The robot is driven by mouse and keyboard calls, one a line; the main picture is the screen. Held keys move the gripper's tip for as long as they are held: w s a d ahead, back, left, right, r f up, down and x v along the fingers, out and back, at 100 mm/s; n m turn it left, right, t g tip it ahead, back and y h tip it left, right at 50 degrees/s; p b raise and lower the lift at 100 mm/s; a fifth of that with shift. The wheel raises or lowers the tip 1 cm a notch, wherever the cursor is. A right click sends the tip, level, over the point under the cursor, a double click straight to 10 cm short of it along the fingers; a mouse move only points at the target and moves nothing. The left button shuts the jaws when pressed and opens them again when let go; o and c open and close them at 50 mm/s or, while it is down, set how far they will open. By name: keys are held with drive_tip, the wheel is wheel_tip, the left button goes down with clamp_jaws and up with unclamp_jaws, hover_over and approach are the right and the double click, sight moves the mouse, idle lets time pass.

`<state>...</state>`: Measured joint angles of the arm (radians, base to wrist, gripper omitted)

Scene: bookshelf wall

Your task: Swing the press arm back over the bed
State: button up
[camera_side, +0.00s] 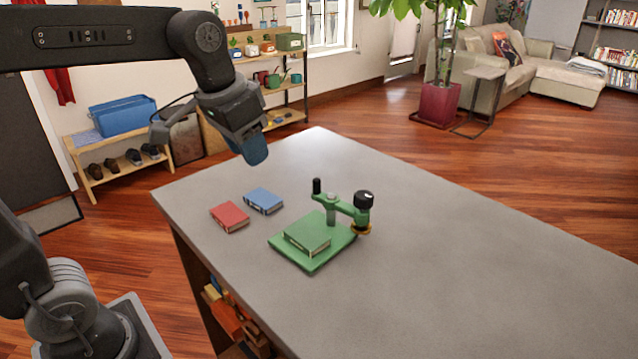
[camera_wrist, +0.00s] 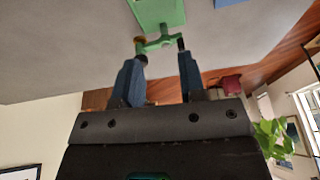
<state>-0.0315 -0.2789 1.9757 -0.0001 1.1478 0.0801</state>
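A small green press stands on the grey table. Its flat bed (camera_side: 312,263) carries a green book (camera_side: 308,234). The green press arm (camera_side: 345,208) sits on a post at the bed's back corner. One end has an upright black handle (camera_side: 317,186); the other has a black knob (camera_side: 364,199) above a brass pad (camera_side: 361,229), off the bed's right side. My gripper (camera_side: 256,150) is in the air, up and left of the press, apart from it. In the wrist view its blue fingers (camera_wrist: 162,57) are spread and empty, with the press arm (camera_wrist: 160,44) beyond them.
A red book (camera_side: 229,217) and a blue book (camera_side: 263,201) lie flat on the table (camera_side: 460,270), left of the press. The table's right side is clear. Shelves, a bench and a potted plant stand beyond the table.

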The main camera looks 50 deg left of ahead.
drive_tip(key=w, duration=0.3)
drive_tip(key=w+a+g, duration=0.1)
drive_tip(key=w, duration=0.3)
drive_tip(key=w+g, duration=0.1)
drive_tip(key=w, duration=0.2)
drive_tip(key=shift+w+a+r, duration=0.2)
drive_tip(key=shift+a, duration=0.05)
drive_tip(key=shift+c, duration=0.7)
drive_tip(key=g, duration=0.1)
approach(317, 179)
drive_tip(key=shift+m, duration=0.4)
wheel_tip(317, 179, down, 11)
drive_tip(key=shift+w+a+r, duration=0.1)
drive_tip(key=shift+w+r, duration=0.05)
clamp_jaws()
